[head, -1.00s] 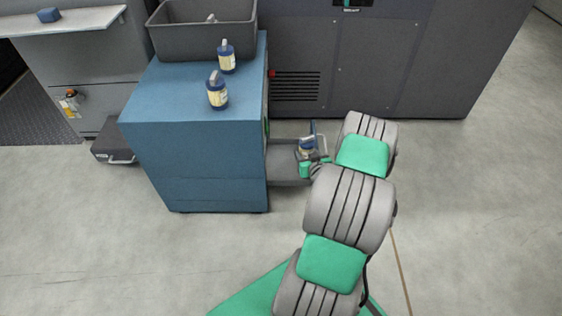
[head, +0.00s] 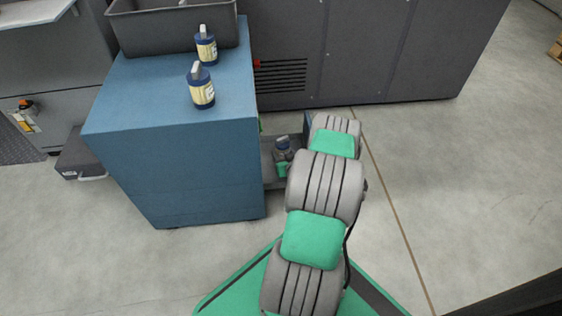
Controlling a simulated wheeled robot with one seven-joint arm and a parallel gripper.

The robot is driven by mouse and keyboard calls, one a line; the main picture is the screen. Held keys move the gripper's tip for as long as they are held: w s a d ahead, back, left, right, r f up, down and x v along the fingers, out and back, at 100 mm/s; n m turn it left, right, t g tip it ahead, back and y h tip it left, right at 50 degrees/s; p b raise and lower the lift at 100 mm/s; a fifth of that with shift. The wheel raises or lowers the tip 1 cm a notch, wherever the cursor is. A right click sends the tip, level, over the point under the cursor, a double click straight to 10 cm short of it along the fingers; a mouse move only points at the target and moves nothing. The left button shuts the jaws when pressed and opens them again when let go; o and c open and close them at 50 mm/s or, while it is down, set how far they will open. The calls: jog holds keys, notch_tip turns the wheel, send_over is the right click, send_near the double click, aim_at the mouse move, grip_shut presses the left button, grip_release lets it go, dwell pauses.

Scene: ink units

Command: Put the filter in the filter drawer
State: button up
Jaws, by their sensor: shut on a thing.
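A grey open drawer (head: 268,172) sticks out from the right side of the blue cabinet, with a blue front panel (head: 307,124) at its right end. My gripper (head: 283,157) is over the drawer, partly hidden by my own arm. It is shut on a small dark-blue-topped thing (head: 283,142), which looks like the filter. The filter's lower part is hidden, and I cannot tell whether it touches the drawer floor.
Two blue and cream bottles (head: 202,90) (head: 206,48) stand on the blue cabinet (head: 185,165), in front of a grey bin (head: 175,30). A dark machine (head: 390,60) stands behind. A low grey box (head: 82,158) is at the left. Floor at the right is clear.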

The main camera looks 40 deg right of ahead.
notch_tip(320, 180, down, 3)
jog(key=shift+r+b, duration=0.1)
jog(key=shift+b, duration=0.4)
jog(key=shift+r, duration=0.1)
jog(key=o, duration=1.4)
jog(key=shift+o, duration=0.2)
